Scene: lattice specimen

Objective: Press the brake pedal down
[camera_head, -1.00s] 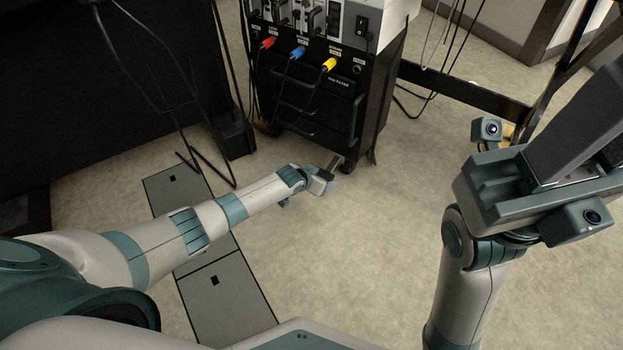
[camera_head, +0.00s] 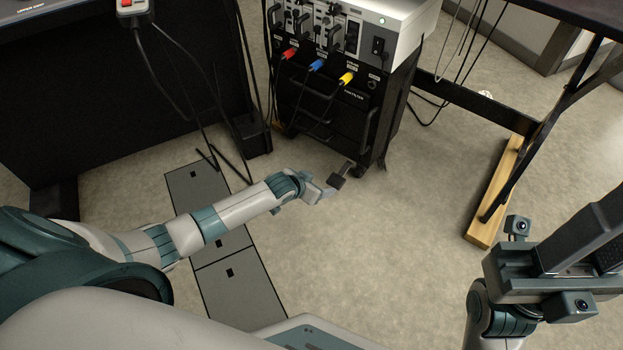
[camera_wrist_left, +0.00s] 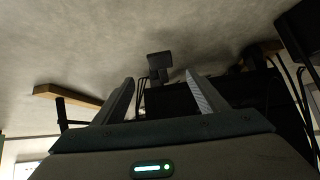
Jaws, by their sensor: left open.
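The brake pedal (camera_head: 338,181) is a small dark pad on a short arm, low at the front corner of the black cart (camera_head: 385,130), just above the floor. It also shows in the left wrist view (camera_wrist_left: 159,64), beyond the fingertips and roughly between them. My left gripper (camera_head: 326,191) is low over the floor, just left of the pedal. The left wrist view shows its two fingers (camera_wrist_left: 160,82) spread with nothing between them. Contact with the pedal cannot be told. My right gripper (camera_head: 590,235) is raised at the right edge, partly out of frame, far from the pedal.
The cart carries red, blue and yellow plugs (camera_head: 318,64) with hanging cables. A black desk (camera_head: 120,110) stands at the left. A table frame with a wooden foot (camera_head: 495,195) stands at the right. Grey floor plates (camera_head: 240,285) lie below my left arm. The floor right of the pedal is clear.

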